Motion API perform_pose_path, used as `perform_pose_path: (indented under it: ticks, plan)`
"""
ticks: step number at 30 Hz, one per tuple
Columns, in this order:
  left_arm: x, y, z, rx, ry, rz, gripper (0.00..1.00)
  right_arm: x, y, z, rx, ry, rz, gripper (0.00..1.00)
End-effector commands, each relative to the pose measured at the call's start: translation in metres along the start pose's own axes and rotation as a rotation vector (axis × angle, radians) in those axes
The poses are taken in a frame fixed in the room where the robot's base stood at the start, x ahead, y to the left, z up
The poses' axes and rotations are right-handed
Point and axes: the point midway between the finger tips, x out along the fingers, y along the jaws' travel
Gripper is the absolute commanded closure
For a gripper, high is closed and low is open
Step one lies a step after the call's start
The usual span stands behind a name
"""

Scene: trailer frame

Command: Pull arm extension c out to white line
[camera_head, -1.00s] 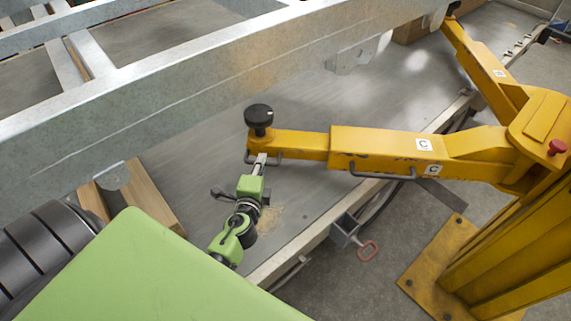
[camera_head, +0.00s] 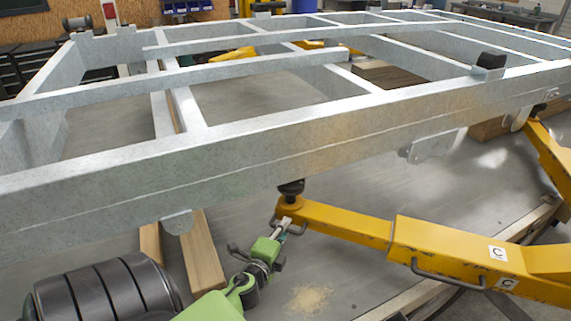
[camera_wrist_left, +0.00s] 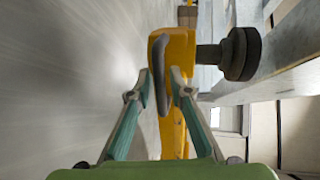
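Arm extension c (camera_head: 340,220) is the yellow inner beam that comes out of the sleeve marked C (camera_head: 440,247). A black round pad (camera_head: 291,187) stands on its end, just under the trailer's side beam. A grey handle (camera_head: 291,229) is on the extension near that end. My left gripper (camera_head: 283,225) is at this handle. In the left wrist view its two teal-grey fingers (camera_wrist_left: 162,78) stand on either side of the handle (camera_wrist_left: 160,65), close around it; the pad (camera_wrist_left: 240,53) is to the right. I cannot make out a white line. My right gripper is out of view.
The galvanized trailer frame (camera_head: 330,141) spans the view above the extension. Wooden blocks (camera_head: 203,255) lie left of my gripper. The sleeve has its own handle (camera_head: 445,275). Bare grey floor (camera_head: 345,265) lies in front of the extension.

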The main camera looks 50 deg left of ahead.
Motion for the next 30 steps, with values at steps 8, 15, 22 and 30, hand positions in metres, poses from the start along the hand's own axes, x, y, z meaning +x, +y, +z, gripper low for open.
perform_pose_path:
  ticks: [8,15,22,30]
  plan:
    - [0.000,0.000,-0.003,-0.001,0.005,-0.001,0.75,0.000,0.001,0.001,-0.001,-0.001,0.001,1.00]
    - [-0.015,0.001,-0.003,-0.003,0.006,0.001,0.75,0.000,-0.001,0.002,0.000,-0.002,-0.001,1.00]
    - [-0.064,0.002,-0.002,-0.006,0.003,0.004,0.75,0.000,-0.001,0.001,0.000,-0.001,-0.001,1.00]
    - [-0.108,0.001,-0.001,-0.004,0.002,0.001,0.75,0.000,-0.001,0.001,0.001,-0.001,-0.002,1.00]
